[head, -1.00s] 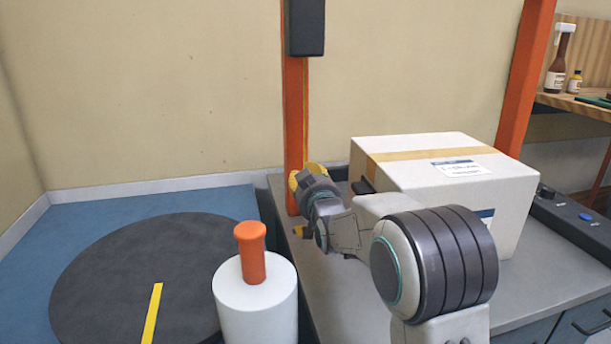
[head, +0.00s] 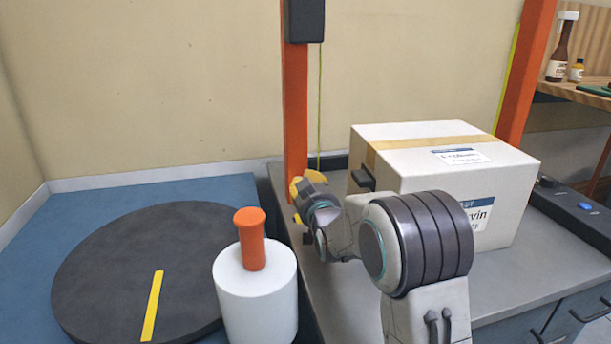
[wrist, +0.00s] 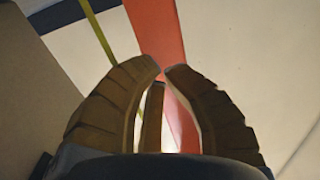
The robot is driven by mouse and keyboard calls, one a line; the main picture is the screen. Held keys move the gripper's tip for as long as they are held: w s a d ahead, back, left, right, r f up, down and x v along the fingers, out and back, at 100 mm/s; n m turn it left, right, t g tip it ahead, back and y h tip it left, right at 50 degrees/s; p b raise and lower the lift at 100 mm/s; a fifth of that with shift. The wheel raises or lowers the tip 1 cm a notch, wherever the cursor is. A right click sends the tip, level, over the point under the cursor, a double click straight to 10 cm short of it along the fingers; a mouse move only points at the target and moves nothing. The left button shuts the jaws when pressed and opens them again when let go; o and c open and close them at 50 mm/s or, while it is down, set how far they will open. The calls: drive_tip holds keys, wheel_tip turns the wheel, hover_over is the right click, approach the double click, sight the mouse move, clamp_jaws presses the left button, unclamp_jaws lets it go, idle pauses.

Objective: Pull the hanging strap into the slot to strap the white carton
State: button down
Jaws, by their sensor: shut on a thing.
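The strap (head: 320,105) is a thin yellow-green line hanging from the black unit (head: 305,20) on the left orange post. It runs down to my gripper (head: 305,182), whose yellow fingers are low beside that post. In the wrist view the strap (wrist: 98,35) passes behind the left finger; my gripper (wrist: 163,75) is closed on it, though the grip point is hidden. The white carton (head: 395,170), with brown tape and labels, stands on the grey table to the right of my gripper. A small black block (head: 362,180) is at its left side. I cannot make out the slot.
The orange posts (head: 296,120) and (head: 524,75) flank the carton; a yellow line runs along the right one. A white cylinder with an orange top (head: 255,290) stands at the left, before a dark turntable (head: 110,270). A control strip (head: 570,215) lies at the right.

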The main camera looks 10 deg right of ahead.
drive_tip(key=c, duration=1.3)
unclamp_jaws()
drive_tip(key=shift+s, duration=0.1)
drive_tip(key=s, duration=1.1)
drive_tip(key=shift+s, duration=0.4)
drive_tip(key=shift+r, duration=0.15)
